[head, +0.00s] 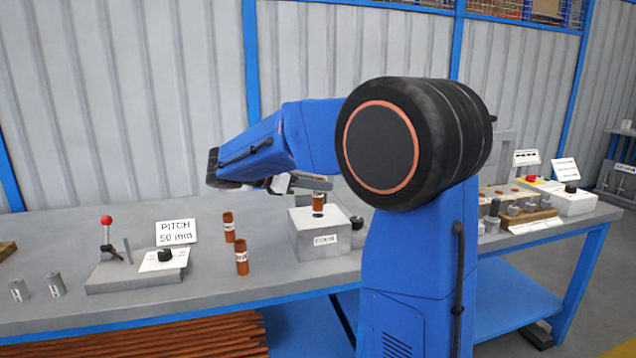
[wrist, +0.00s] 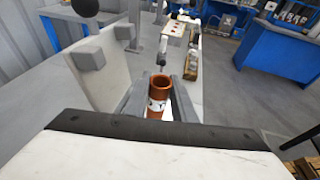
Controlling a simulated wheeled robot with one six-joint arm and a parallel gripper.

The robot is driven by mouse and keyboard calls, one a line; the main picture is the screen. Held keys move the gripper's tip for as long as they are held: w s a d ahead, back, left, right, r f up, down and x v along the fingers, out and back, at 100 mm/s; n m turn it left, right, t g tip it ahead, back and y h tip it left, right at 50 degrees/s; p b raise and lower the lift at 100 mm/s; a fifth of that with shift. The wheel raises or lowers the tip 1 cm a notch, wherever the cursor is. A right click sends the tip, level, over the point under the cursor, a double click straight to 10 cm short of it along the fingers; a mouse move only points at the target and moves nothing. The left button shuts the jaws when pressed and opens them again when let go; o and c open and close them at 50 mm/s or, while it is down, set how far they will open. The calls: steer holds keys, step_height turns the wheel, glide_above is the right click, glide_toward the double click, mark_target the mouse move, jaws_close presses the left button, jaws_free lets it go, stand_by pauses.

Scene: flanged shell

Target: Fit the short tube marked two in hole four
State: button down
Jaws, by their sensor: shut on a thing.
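My gripper (head: 312,184) is shut on a short copper-brown tube (head: 319,201) and holds it upright. The tube carries a white label too small to read surely. In the wrist view the tube (wrist: 157,105) stands between the two grey fingers (wrist: 160,98), its open top facing the camera. A light grey block (head: 305,238) with a label that looks like FOUR is directly below the tube. A dark hole shows in its top at the tube's lower end.
Two similar labelled tubes (head: 228,228) (head: 242,258) stand left of the block. A red-knobbed lever fixture (head: 107,240) and a PITCH 50 mm sign (head: 176,231) are further left, beside grey cylinders (head: 19,290). A wooden rack (head: 530,220) is at right.

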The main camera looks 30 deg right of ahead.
mark_target(318, 209)
steer(key=shift+f, duration=3.8)
steer(key=c, duration=1.4)
jaws_free()
steer(key=v, duration=1.7)
steer(key=shift+a, duration=0.25)
steer(key=shift+d+r, duration=0.1)
